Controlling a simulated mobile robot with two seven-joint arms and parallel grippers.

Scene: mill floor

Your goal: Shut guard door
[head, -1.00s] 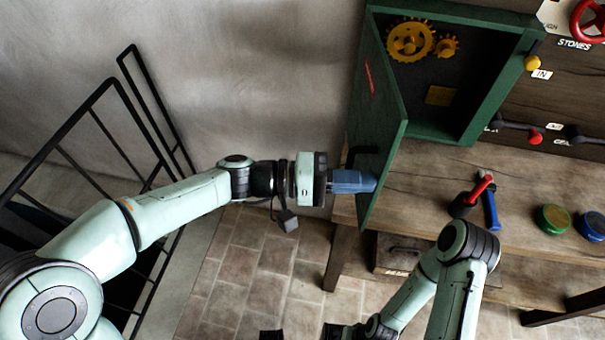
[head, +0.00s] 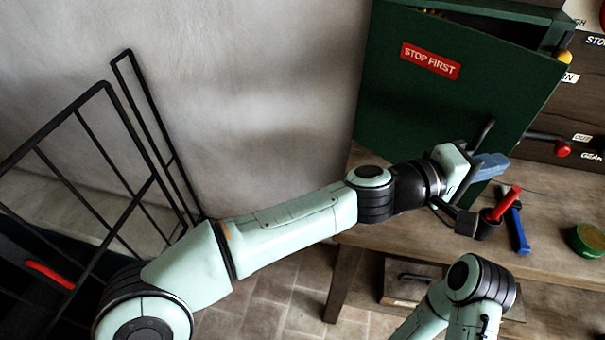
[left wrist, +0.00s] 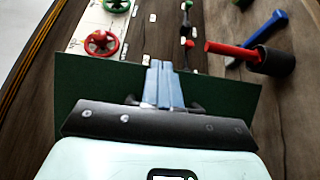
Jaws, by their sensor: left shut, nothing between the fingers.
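The green guard door (head: 440,100) carries a red "STOP FIRST" sign and hangs on the green cabinet (head: 490,20) at the upper right of the head view. In the left wrist view the blue fingers (left wrist: 163,85) lie across the green door (left wrist: 225,98); contact is hard to tell. My right gripper is out of the head view.
The wooden bench (head: 400,240) runs below the cabinet. A black railing (head: 130,150) stands at left.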

